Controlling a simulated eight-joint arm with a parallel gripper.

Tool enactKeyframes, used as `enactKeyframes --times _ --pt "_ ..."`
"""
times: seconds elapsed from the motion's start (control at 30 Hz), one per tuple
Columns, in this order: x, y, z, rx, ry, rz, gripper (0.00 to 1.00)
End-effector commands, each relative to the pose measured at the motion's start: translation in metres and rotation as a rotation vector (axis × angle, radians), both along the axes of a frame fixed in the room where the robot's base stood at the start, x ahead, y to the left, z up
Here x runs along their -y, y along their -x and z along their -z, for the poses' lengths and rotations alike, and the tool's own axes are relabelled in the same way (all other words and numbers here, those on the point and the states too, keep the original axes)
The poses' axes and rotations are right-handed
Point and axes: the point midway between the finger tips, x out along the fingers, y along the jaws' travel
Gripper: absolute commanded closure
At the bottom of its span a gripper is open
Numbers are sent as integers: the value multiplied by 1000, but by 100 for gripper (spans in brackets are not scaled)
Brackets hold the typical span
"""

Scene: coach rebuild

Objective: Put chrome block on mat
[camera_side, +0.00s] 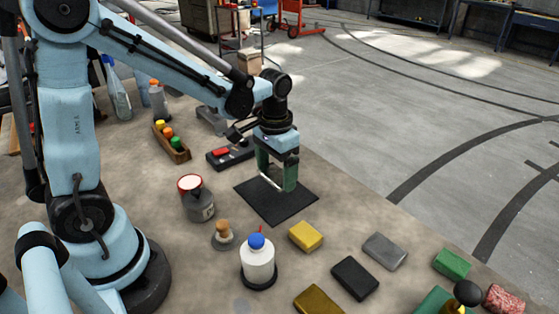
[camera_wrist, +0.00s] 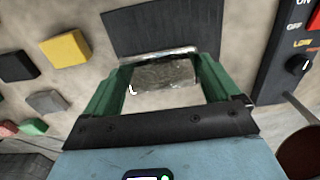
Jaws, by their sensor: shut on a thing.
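The chrome block (camera_wrist: 165,73) is a shiny, reflective bar between my fingertips in the wrist view. In the side view only a thin bright part of it (camera_side: 270,183) shows between the fingers. My gripper (camera_side: 277,180) has green fingers, points down and is shut on the block; it also shows in the wrist view (camera_wrist: 166,80). The black mat (camera_side: 273,212) lies flat on the table under and in front of the gripper. It shows beyond the block in the wrist view (camera_wrist: 160,28). I cannot tell whether the block touches the mat.
A yellow block (camera_side: 305,235), black block (camera_side: 355,278) and grey block (camera_side: 384,250) lie in front and right of the mat. A white bottle (camera_side: 258,265) and grey can (camera_side: 199,205) stand nearby. A dark switch box (camera_side: 228,156) lies behind left.

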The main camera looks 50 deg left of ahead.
Motion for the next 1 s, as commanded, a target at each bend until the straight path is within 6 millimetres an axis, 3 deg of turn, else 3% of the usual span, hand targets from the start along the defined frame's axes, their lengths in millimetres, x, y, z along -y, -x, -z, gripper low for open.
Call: enactKeyframes --times 0.13,0.53,0.97,1.0 --pt "-11 -5 7 0 0 -1 48" --pt "-11 -6 45 0 0 0 48" --pt "-11 -6 51 0 0 0 48" --pt "-11 -6 51 0 0 0 7"
